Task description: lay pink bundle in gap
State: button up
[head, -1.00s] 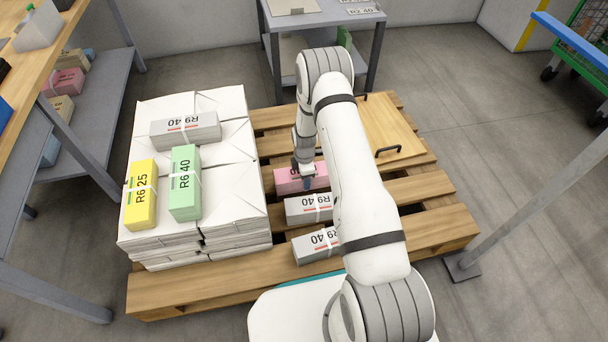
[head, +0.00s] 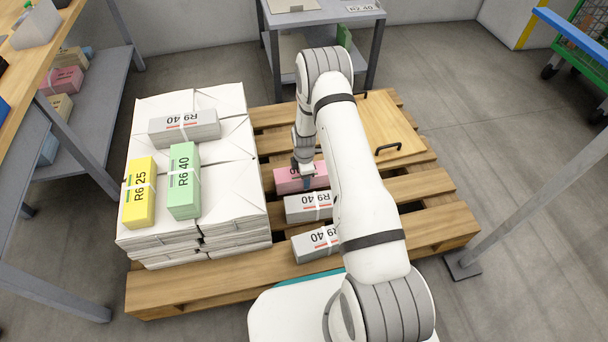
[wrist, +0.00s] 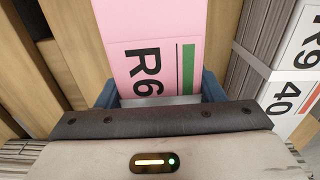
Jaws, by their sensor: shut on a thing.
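The pink bundle (head: 290,181) is low over the wooden pallet, to the right of the white paper stack. My gripper (head: 307,182) is above it with its fingers down on either side of it. In the wrist view the pink bundle (wrist: 150,45) shows "R6" and a green bar, and the blue fingertips of my gripper (wrist: 160,98) are shut on its sides. A grey R9 40 bundle (head: 310,207) lies just in front of it; the wrist view also shows this grey bundle (wrist: 290,80) close on the right. I cannot tell whether the pink bundle touches the pallet.
The white paper stack (head: 232,185) bears a yellow bundle (head: 140,195), a green bundle (head: 184,180) and a grey bundle (head: 184,129). Another grey bundle (head: 315,244) lies nearer on the pallet (head: 200,293). A wooden board with black handles (head: 392,125) lies at the right.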

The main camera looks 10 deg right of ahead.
jog(key=shift+f, duration=0.1)
jog(key=o, duration=1.8)
jog(key=shift+o, duration=0.2)
notch_tip(320, 180, up, 8)
jog(key=p, duration=0.3)
jog(key=shift+f, duration=0.1)
